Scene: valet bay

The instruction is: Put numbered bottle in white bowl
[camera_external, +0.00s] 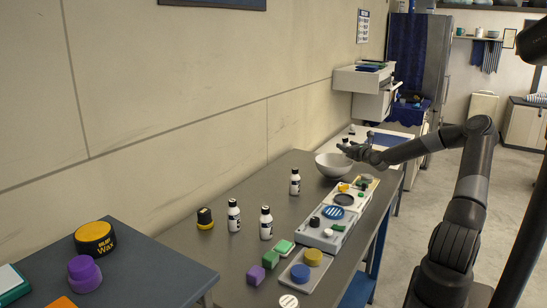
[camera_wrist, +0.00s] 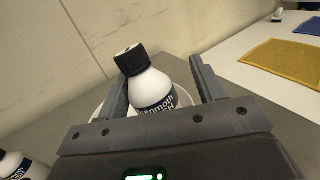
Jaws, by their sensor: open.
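My gripper (camera_external: 352,151) is over the far side of the workbench, just above and to the right of the white bowl (camera_external: 333,164). In the wrist view, the jaws (camera_wrist: 157,76) are open on either side of a white bottle (camera_wrist: 152,90) with a black cap. Its label is partly hidden and I see no number on it. Parts of the bowl's white rim (camera_wrist: 99,113) show behind the bottle and fingers. I cannot tell whether the bottle rests in the bowl. Three similar bottles stand on the bench, at the left (camera_external: 234,215), middle (camera_external: 266,223) and back (camera_external: 295,182).
A row of trays (camera_external: 328,228) with pads and caps lines the bench's right edge. A black and yellow tin (camera_external: 205,218) and green and purple blocks (camera_external: 256,275) sit nearby. In the wrist view, a yellow cloth (camera_wrist: 285,62) lies on the white surface at right.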

